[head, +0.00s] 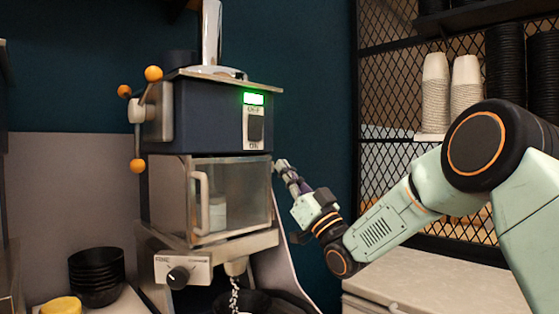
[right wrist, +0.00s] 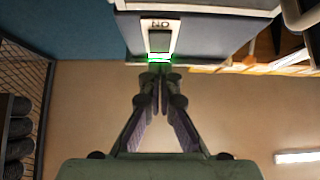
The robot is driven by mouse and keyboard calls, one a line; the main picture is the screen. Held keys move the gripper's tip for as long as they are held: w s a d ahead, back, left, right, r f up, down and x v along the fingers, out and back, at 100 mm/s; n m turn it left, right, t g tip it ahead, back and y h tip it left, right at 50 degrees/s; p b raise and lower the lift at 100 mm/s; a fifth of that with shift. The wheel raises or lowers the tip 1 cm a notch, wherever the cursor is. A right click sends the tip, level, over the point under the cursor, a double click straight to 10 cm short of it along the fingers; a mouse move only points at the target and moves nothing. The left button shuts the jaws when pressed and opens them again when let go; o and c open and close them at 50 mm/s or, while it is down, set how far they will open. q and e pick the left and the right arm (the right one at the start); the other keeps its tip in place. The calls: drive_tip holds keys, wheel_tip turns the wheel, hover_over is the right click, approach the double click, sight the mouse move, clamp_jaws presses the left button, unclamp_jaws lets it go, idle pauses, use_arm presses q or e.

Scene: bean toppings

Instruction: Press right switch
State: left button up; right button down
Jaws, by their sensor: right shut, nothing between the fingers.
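The right switch (head: 255,128) is a dark rocker in a white plate marked OFF above and ON below, on the front of the blue machine (head: 205,115). My right gripper (head: 281,166) is shut and empty, beside the machine's right edge, below and to the right of the switch. In the right wrist view, the closed fingertips (right wrist: 155,72) point toward the switch (right wrist: 160,41), and the lettering is upside down. Contact cannot be seen. My left gripper is not in view.
A glass-fronted chamber (head: 232,198) with a handle is below the switch. A knob (head: 178,278) is lower left. A spout (head: 236,266) has speckled material below it over a dark bowl (head: 262,303). Stacked black bowls (head: 96,277) stand left. Cups (head: 435,90) stand on a mesh shelf right.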

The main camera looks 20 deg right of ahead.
drive_tip(key=v, duration=0.3)
drive_tip(key=shift+s+f, duration=0.1)
drive_tip(key=shift+f, duration=0.35)
drive_tip(key=shift+f, duration=0.1)
